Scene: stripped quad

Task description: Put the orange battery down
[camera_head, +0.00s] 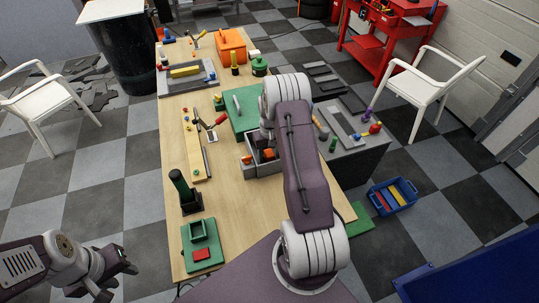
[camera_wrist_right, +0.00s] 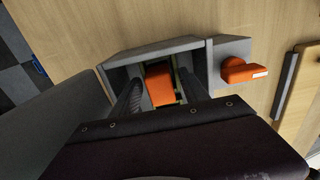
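An orange battery (camera_wrist_right: 159,85) sits inside a compartment of a grey divided box (camera_wrist_right: 150,53), partly shadowed, in the right wrist view. My right gripper (camera_wrist_right: 160,90) reaches down into that compartment, its dark fingers on either side of the battery with narrow gaps showing. It looks open. In the head view the grey box (camera_head: 262,170) stands on the wooden table, and my right arm hides the gripper. My left gripper (camera_head: 118,282) is empty and open at the lower left, off the table.
A dark green cylinder (camera_head: 181,184) stands in a holder. Bare wood lies left of the box.

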